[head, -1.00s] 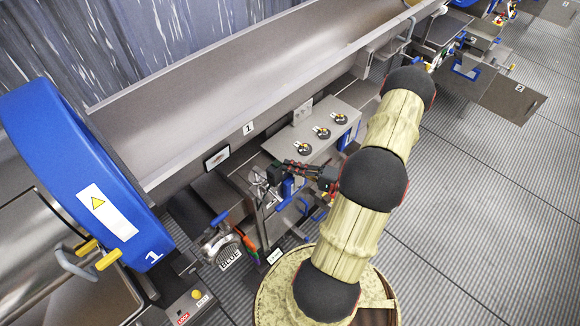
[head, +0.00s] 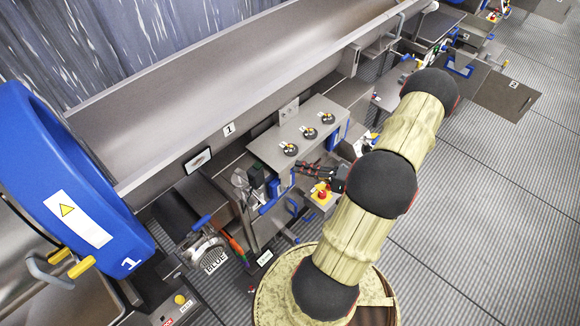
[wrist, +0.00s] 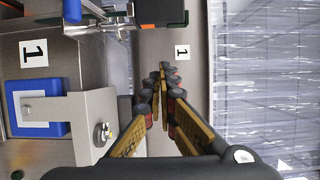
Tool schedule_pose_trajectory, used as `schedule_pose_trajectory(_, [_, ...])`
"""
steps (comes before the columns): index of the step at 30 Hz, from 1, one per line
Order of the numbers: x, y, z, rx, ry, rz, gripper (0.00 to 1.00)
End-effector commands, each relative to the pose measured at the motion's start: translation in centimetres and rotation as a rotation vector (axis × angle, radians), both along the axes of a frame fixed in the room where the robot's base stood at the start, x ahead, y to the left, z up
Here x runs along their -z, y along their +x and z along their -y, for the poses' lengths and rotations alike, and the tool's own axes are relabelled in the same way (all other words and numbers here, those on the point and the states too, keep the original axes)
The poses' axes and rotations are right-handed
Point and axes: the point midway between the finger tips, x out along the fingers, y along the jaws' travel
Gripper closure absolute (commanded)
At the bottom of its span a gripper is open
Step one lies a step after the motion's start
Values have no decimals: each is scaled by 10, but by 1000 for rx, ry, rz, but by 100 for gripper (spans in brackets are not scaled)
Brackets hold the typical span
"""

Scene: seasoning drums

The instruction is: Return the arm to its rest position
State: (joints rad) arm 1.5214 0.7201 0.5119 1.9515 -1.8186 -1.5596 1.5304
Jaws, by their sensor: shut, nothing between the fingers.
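My gripper (head: 306,167) shows in the head view as dark fingers with red marks, pointing left beside the grey control panel with three round black dials. In the wrist view my gripper's fingers (wrist: 162,72) come together at their tips, shut with nothing between them. My arm, in a cream cover with black joints, is bent and rises from the round base at the bottom of the head view.
The grey panel (head: 300,132) is close to my gripper. A red button on a yellow box (head: 321,192) lies just below it. A long steel trough (head: 240,95) runs behind. A blue-rimmed drum (head: 75,185) stands at left. Open ribbed floor (head: 480,220) lies at right.

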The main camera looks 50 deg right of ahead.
Motion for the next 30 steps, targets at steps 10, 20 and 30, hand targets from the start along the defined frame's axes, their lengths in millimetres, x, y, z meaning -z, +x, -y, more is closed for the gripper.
schedule_pose_trajectory(10, [-1,-19,5,0,0,0,100])
schedule_pose_trajectory(20, [18,-19,6,-1,-130,-33,100])
schedule_pose_trajectory(30, [154,-71,82,118,-625,-611,100])
